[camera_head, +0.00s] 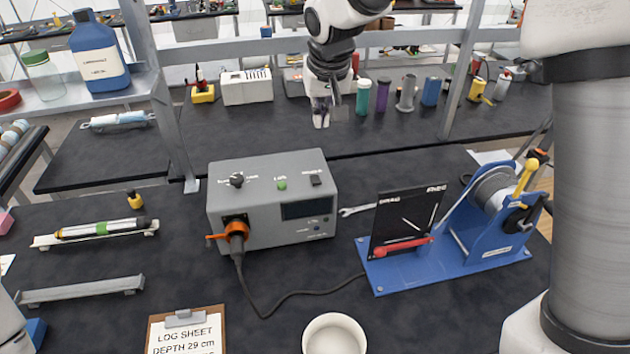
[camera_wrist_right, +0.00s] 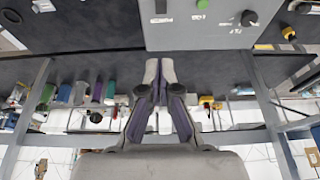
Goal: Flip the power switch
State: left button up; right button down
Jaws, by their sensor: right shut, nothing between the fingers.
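A grey box (camera_head: 258,213) stands on the dark bench. Its sloping top carries a black knob (camera_head: 236,180), a green button (camera_head: 282,184) and a small black switch (camera_head: 316,180) at the right; their labels are too small to read surely. The switch also shows at the top edge of the right wrist view (camera_wrist_right: 160,6), upside down there. My right gripper (camera_head: 322,120) hangs above and beyond the box, apart from it. Its fingers (camera_wrist_right: 160,65) are shut with nothing between them. My left gripper is out of view.
An orange plug (camera_head: 234,230) with a black cable is in the box's front. A blue winch stand (camera_head: 450,240) with a black panel (camera_head: 407,222) stands to the right. A wrench (camera_head: 356,210) lies between. A white cup (camera_head: 334,335) and clipboard (camera_head: 187,330) are in front.

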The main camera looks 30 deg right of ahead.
jog(key=b+x, duration=0.2)
jog(key=x, duration=0.1)
jog(key=p, duration=0.3)
send_over(316, 181)
jog(key=f, duration=0.9)
jog(key=shift+w+d+f, duration=0.1)
jog(key=shift+w+f, duration=0.2)
jog(key=shift+f, duration=0.1)
jog(key=f, duration=0.1)
jog(key=s+f+p, duration=0.1)
jog(key=shift+s+f, duration=0.1)
jog(key=shift+f, duration=0.2)
jog(key=shift+s+a+f, duration=0.25)
jog(key=shift+s+f, duration=0.05)
jog(key=shift+f, duration=0.1)
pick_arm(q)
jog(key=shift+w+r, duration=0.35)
